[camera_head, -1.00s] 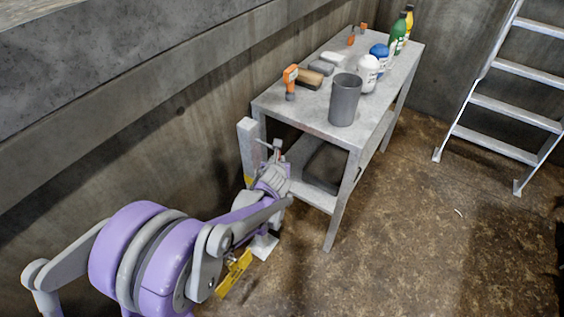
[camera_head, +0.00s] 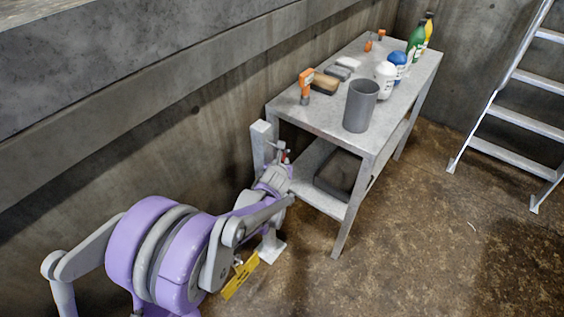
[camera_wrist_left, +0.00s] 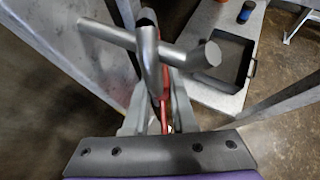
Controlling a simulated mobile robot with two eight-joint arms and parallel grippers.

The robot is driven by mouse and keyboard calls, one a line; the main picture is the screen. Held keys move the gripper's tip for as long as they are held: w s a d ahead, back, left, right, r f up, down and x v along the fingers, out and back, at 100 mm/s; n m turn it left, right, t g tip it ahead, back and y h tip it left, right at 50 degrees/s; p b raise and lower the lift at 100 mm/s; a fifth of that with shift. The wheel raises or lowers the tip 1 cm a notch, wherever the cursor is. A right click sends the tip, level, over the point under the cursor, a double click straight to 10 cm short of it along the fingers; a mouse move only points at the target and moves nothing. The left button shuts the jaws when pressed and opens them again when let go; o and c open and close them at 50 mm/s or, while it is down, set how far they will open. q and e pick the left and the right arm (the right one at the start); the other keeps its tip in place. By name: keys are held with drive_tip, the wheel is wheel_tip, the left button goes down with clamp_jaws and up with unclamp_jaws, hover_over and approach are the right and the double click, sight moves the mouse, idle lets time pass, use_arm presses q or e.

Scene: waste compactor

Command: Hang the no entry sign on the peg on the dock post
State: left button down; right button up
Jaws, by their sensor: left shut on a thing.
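My left gripper (camera_head: 280,160) is at the upper part of the grey dock post (camera_head: 260,143), just right of it in the head view. It is shut on a thin red thing, likely the no entry sign (camera_wrist_left: 163,112), seen nearly edge-on between the fingers in the left wrist view. The sign's face is hidden. A grey metal peg with a crossbar (camera_wrist_left: 190,53) lies just ahead of the fingertips in that view. I cannot tell whether the sign touches it. My right gripper is not in view.
A grey table (camera_head: 318,117) with a dark cup (camera_head: 360,106), bottles and tools stands right of the post. A dark tray (camera_head: 340,172) is on its lower shelf. A ladder (camera_head: 510,115) stands at right. A yellow label (camera_head: 240,277) shows below my arm.

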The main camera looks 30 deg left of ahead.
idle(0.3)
use_arm(q)
drive_tip(key=c, duration=0.6)
unclamp_jaws()
drive_tip(key=shift+c, duration=0.2)
